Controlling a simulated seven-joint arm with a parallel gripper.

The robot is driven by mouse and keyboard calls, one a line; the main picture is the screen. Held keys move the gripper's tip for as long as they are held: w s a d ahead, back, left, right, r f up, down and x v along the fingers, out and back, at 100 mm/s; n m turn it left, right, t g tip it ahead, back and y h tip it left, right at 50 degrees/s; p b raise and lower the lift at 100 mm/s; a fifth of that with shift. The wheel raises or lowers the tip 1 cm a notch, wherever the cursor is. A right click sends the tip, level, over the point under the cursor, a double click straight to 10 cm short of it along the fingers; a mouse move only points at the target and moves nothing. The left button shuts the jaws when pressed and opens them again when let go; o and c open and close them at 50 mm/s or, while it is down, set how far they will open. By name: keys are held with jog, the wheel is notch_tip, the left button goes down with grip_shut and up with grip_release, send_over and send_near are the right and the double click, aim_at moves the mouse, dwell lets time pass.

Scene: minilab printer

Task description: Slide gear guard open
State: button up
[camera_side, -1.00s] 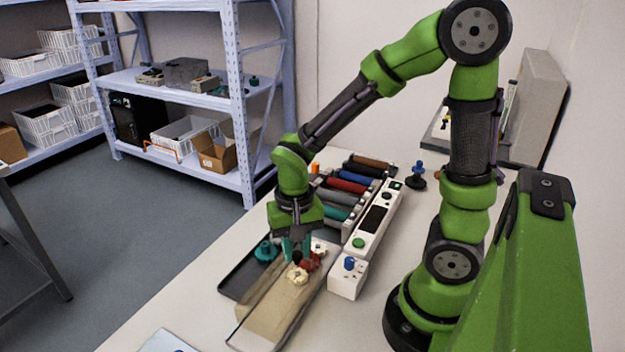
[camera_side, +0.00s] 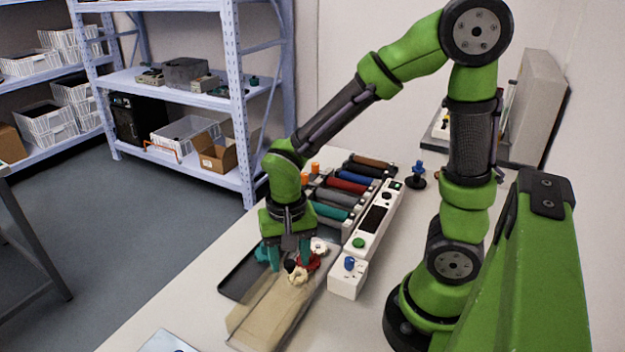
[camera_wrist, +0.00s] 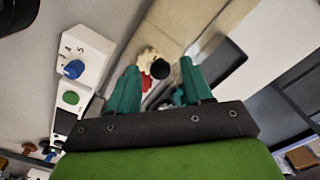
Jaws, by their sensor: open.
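The gear guard (camera_side: 266,313) is a clear, tan-tinted cover over the front part of the dark gear tray (camera_side: 232,281). Its round black knob (camera_wrist: 160,68) lies between my fingertips in the wrist view. My gripper (camera_side: 290,264) is open, with teal fingers spread on either side of the knob and a visible gap to each. A cream gear (camera_side: 299,276), a red gear (camera_side: 310,262) and a white gear (camera_side: 319,247) sit just beyond the guard's covered part. A teal gear (camera_side: 262,253) is partly hidden by a finger.
A white box with a blue dial (camera_side: 349,264) stands right of the tray. Behind it are a control panel (camera_side: 373,221) and several coloured rollers (camera_side: 347,187). The table in front-left is mostly clear. A shelf (camera_side: 185,85) stands in the background.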

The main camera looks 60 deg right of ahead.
notch_tip(320, 180, up, 17)
dwell(0.4)
jog(key=shift+f, duration=0.1)
jog(key=shift+s+d+f+n+t+y, duration=0.1)
jog(key=shift+s+d+n+t+y, duration=0.35)
jog(key=shift+n+t, duration=0.6)
jog(key=shift+s+d+f+n+t+y, duration=0.15)
jog(key=shift+s+n+t, duration=0.5)
jog(key=shift+t, duration=0.7)
jog(key=shift+s+d+f+n+t+y, duration=0.15)
jog(key=shift+s+n+t+y, duration=0.25)
jog(key=shift+s+n+t, duration=0.55)
